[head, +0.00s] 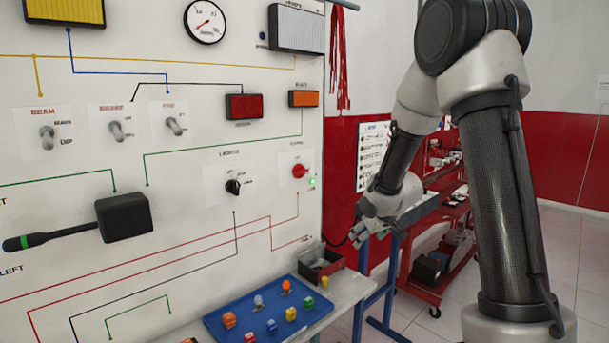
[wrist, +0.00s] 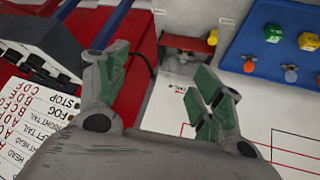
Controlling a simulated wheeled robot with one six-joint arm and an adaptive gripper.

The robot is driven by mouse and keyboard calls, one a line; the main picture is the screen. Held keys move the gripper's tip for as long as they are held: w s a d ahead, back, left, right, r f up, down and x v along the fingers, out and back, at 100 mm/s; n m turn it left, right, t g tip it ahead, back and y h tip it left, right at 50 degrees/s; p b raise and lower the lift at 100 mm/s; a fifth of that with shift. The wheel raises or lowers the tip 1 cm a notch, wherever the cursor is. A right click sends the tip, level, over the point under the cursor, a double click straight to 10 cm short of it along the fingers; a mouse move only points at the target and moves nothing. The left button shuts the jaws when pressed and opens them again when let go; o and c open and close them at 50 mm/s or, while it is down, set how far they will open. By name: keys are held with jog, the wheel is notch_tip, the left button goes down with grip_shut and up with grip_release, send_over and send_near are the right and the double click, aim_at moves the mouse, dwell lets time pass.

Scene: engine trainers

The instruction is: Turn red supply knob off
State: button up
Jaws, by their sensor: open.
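The red supply knob (head: 299,171) sits on the right side of the white trainer board, with a small lit green lamp (head: 312,182) just below and right of it. I cannot make out the knob in the wrist view. My gripper (head: 362,232) is to the right of the board and lower than the knob, apart from it. In the wrist view my gripper (wrist: 165,95) has its two green-padded fingers spread, with nothing between them.
A black lights knob (head: 233,187) is left of the red one. Toggle switches and a black lever box (head: 124,217) are further left. A red cart (head: 440,235) stands behind my arm.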

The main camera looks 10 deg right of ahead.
jog(key=w+a+t+y, duration=0.2)
jog(key=w+a, duration=0.1)
jog(key=w, duration=0.3)
jog(key=n+t+y, duration=0.3)
jog(key=t+y, duration=0.3)
jog(key=y, duration=0.1)
send_near(304, 173)
jog(key=x, duration=0.9)
jog(key=shift+w+a, duration=0.2)
jog(key=shift+w, duration=0.15)
jog(key=c, duration=1)
